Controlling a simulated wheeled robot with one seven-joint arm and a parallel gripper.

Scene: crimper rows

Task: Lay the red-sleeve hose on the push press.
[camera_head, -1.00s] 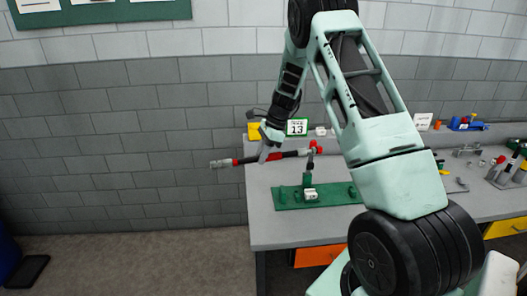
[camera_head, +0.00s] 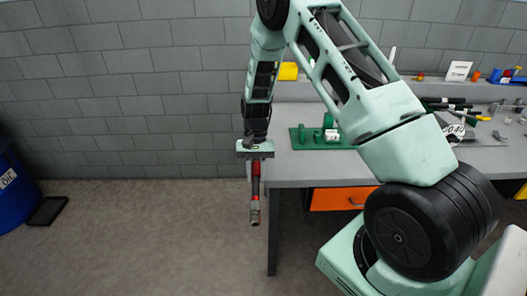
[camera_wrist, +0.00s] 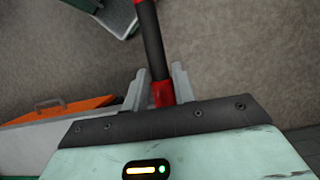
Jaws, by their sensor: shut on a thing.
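My gripper (camera_head: 256,172) is shut on the red-sleeve hose (camera_head: 255,194), left of the bench's left end and clear of the benchtop. The hose is black with red bands and a grey metal end fitting, which points towards the bottom of the head view. In the wrist view my gripper's fingers (camera_wrist: 159,84) close around a red band of the hose (camera_wrist: 152,42). The hose's other end is hidden in the head view. A green-based fixture (camera_head: 308,142) with green posts and a white tag stands on the bench; I cannot tell whether it is the push press.
The grey bench (camera_head: 300,174) has an orange drawer (camera_head: 342,199) under it. Black-handled tools (camera_head: 452,102) and a round white tag lie farther right. A blue drum (camera_head: 14,195) stands at the far left. The floor between drum and bench is mostly open.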

